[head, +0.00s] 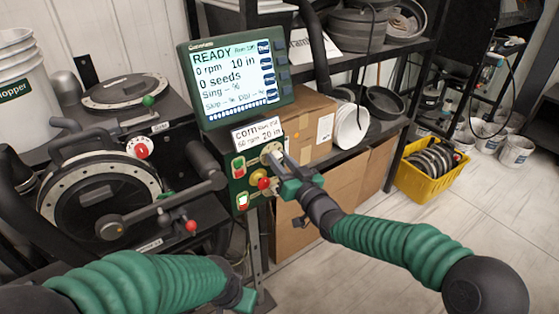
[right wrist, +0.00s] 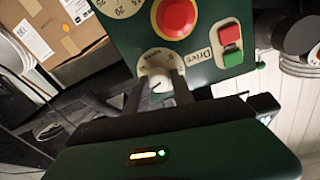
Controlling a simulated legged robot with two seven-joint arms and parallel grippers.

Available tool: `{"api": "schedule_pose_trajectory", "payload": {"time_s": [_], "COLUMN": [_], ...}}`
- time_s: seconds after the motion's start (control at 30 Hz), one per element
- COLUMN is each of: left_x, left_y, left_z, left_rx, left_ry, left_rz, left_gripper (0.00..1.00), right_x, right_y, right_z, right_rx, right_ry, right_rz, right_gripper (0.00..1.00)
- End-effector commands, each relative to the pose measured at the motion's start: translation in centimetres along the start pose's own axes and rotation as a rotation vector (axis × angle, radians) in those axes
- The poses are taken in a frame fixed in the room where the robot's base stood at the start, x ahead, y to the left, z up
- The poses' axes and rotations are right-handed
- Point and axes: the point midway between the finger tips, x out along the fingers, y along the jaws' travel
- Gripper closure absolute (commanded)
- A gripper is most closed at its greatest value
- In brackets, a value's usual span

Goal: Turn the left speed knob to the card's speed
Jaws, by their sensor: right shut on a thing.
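A dark green control panel (head: 239,184) stands under the display. A white knob (right wrist: 158,82) on a pale round dial sits on the panel near the Drive switch. In the right wrist view, the panel appears upside down. My right gripper (head: 277,158) is at this knob, its fingers on either side, shut on it. A white card (head: 257,133) above the panel reads corn, with what looks like 50 rpm and 20 in. The display (head: 237,75) reads READY, 0 rpm, 10 in. My left gripper (head: 240,297) is low in view; its fingers cannot be made out.
A red stop button (right wrist: 178,17) and a red and green Drive switch (right wrist: 231,42) sit close to the knob. The round seed meter (head: 98,200) with a red-white dial (head: 140,148) stands left. A yellow crate (head: 428,183) is on the floor at right.

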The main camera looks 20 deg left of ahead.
Motion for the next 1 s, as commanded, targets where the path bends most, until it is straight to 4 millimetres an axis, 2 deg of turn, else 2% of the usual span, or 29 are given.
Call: {"api": "schedule_pose_trajectory", "payload": {"time_s": [0.03,0.07,0.2,0.23,0.5,0.63,0.77,1.0], "left_x": [0.1,0.1,0.1,0.1,0.0,0.1,0.2,0.2], "left_y": [0.0,0.0,0.0,0.0,0.0,0.0,0.0,0.0], "left_z": [0.0,0.0,0.0,0.0,0.0,0.0,0.1,0.1], "left_rx": [0.000,0.000,0.000,0.000,0.000,0.000,0.000,0.000], "left_ry": [0.000,0.000,0.000,0.000,0.000,0.000,0.000,0.000], "left_rz": [0.000,0.000,0.000,0.000,0.000,0.000,0.000,0.000], "left_gripper": [0.64,0.64,0.64,0.64,0.64,0.64,0.64,0.64], "right_x": [-0.2,-0.2,-0.1,-0.1,-0.1,-1.2,-4.3,-11.4], "right_y": [0.2,0.2,0.1,0.1,-0.1,0.0,0.1,0.1], "right_z": [1.0,1.0,0.8,0.7,0.3,0.3,0.2,0.3], "right_rx": [0.003,0.003,0.002,0.002,-0.001,-0.001,-0.003,-0.003], "right_ry": [-0.020,-0.020,-0.015,-0.014,-0.008,-0.007,-0.008,-0.010], "right_rz": [0.003,0.003,0.002,0.002,0.001,0.000,0.003,0.004], "right_gripper": [1.00,0.69,0.51,0.49,0.49,0.49,0.49,0.49]}}
